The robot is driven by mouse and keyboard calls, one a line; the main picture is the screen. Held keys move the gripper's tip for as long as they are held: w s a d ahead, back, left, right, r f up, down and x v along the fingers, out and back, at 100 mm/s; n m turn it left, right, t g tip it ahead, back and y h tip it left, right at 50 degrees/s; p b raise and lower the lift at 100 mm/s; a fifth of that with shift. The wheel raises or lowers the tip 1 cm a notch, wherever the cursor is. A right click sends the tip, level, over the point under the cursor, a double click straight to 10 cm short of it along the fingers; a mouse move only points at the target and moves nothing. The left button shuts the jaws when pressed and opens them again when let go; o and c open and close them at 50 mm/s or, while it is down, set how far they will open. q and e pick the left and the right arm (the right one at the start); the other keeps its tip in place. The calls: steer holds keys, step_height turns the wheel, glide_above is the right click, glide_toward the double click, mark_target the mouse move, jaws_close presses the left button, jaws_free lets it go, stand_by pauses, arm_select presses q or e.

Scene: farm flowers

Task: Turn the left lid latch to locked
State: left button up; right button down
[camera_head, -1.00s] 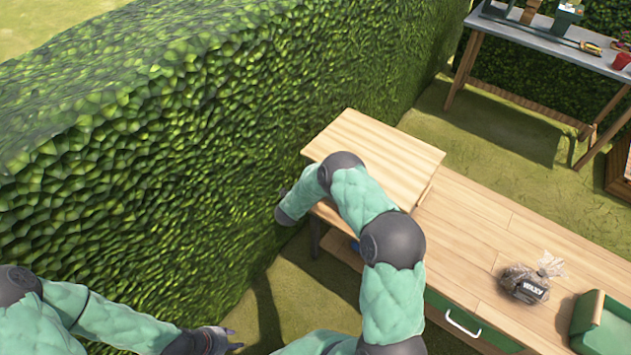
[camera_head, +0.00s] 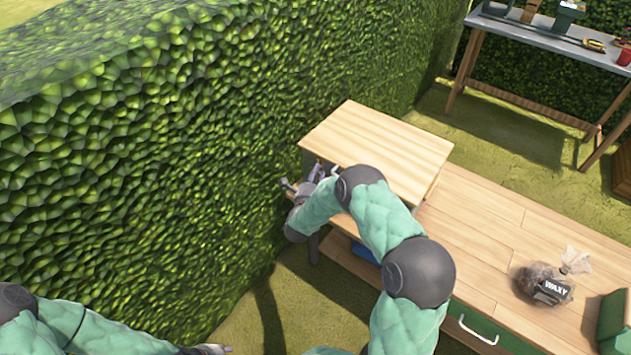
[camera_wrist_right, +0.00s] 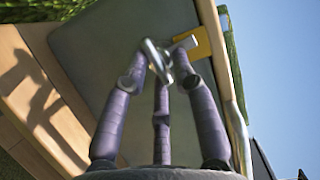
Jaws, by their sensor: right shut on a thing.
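The box lid (camera_head: 375,145) has a pale wood top and stands on the left end of the wooden bench. In the right wrist view, a silver latch (camera_wrist_right: 187,43) with a yellow plate (camera_wrist_right: 197,46) behind it sits on the dark grey panel (camera_wrist_right: 110,50). My right gripper (camera_wrist_right: 163,65) is shut on the latch, its fingers meeting around the silver part and covering some of it. In the head view my right gripper (camera_head: 312,178) is at the left front side of the box, and the latch is too small to make out. My left gripper (camera_head: 208,350) is partly cut off at the bottom edge.
The bench (camera_head: 500,235) carries a bag marked WAXY (camera_head: 545,287) and a green container (camera_head: 612,325) to the right. A tall hedge (camera_head: 150,150) runs close along the left. A work table (camera_head: 550,40) stands at the back right. A metal handle (camera_wrist_right: 238,140) lies beside my fingers.

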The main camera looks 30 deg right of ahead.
steer(key=shift+d+r+m+h+b, duration=0.3)
steer(key=shift+d+m+b, duration=0.1)
steer(key=shift+m+b, duration=0.5)
steer(key=c, duration=1.2)
jaws_free()
steer(key=shift+s, duration=0.1)
steer(key=shift+c, duration=0.2)
steer(key=shift+o, duration=0.6)
steer(key=shift+d, duration=0.1)
steer(key=shift+s+f, duration=0.1)
steer(key=shift+a+f, duration=0.2)
steer(key=shift+a, duration=0.1)
